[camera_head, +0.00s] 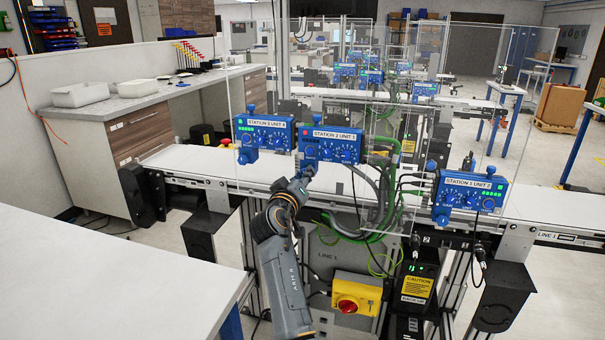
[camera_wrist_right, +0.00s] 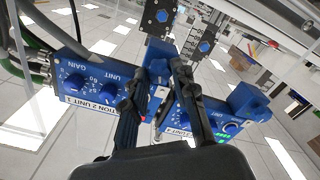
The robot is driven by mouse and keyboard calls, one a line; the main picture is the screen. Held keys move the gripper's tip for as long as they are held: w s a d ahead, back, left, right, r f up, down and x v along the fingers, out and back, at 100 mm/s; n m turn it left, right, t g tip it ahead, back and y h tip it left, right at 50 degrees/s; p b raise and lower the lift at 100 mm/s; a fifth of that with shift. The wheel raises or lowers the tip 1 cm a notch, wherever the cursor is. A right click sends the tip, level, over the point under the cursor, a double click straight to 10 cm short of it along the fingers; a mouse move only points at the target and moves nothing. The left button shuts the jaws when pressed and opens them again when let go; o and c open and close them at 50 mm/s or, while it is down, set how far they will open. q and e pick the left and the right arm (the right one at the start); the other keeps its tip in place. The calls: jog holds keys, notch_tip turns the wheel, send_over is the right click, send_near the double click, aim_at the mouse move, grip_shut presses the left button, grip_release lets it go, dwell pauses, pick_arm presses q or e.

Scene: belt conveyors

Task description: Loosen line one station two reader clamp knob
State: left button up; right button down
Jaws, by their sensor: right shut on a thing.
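My left gripper is not in view.
Another blue reader box (camera_head: 264,133) stands close on the left, its UNIT 4 label and dials near my fingers in the wrist view (camera_wrist_right: 205,115). The STATION 1 UNIT 2 box (camera_head: 470,192) is at right. Clear panels, cables (camera_head: 377,190) and a yellow-and-red switch (camera_head: 356,296) surround my arm.

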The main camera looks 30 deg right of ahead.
jog(key=shift+r+n+p, duration=0.1)
jog(key=shift+n+p, duration=5)
jog(key=shift+n, duration=2.5)
jog(key=c, duration=1.1)
grip_release()
jog(key=shift+o, duration=0.2)
jog(key=v, duration=1.2)
